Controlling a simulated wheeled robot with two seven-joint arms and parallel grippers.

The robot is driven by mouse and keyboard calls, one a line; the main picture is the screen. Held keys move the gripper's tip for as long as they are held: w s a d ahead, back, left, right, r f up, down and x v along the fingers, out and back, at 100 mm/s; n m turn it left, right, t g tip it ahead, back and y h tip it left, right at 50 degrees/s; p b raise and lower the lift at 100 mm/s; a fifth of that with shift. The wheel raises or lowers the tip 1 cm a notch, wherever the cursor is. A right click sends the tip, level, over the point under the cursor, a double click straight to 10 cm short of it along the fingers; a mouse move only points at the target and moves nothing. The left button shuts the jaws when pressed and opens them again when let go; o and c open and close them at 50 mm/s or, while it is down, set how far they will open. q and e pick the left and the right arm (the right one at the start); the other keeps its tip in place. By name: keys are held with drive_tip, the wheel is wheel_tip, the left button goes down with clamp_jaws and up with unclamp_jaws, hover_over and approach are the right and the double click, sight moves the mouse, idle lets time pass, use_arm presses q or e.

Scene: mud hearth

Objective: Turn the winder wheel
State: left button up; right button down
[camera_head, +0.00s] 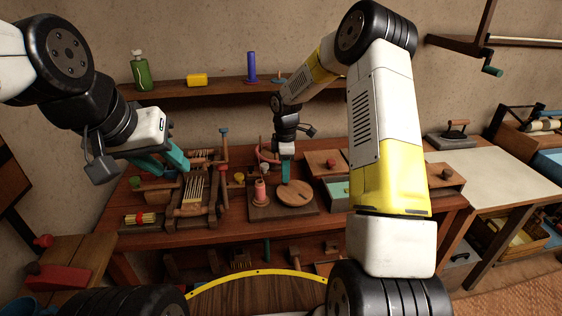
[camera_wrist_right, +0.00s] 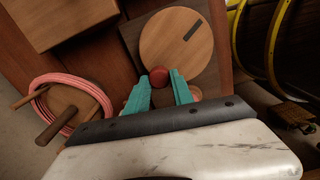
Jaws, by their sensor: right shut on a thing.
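The winder wheel (camera_head: 296,194) is a round, flat wooden disc on a dark wooden board (camera_head: 262,213) on the bench. In the right wrist view the wheel (camera_wrist_right: 178,42) has a dark slot and a round red knob (camera_wrist_right: 159,77) at its edge. My right gripper (camera_head: 286,172) reaches down to the wheel's rear left edge. Its teal fingers (camera_wrist_right: 160,88) are shut on the red knob, one on each side. A pink spool (camera_head: 260,193) stands upright left of the wheel. My left gripper (camera_head: 168,160) is open and empty above the left side of the bench, by the small loom (camera_head: 194,190).
A pink yarn coil on wooden pegs (camera_wrist_right: 68,112) lies beside the winder. Wooden boxes (camera_head: 326,163) stand behind and right of it. A shelf (camera_head: 215,88) with a green bottle (camera_head: 141,70) runs along the wall.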

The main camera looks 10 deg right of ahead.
drive_tip(key=shift+a+r+n, duration=0.1)
drive_tip(key=shift+n, duration=0.2)
drive_tip(key=c, duration=1.1)
unclamp_jaws()
wheel_tip(320, 180, up, 8)
drive_tip(key=shift+f, duration=0.15)
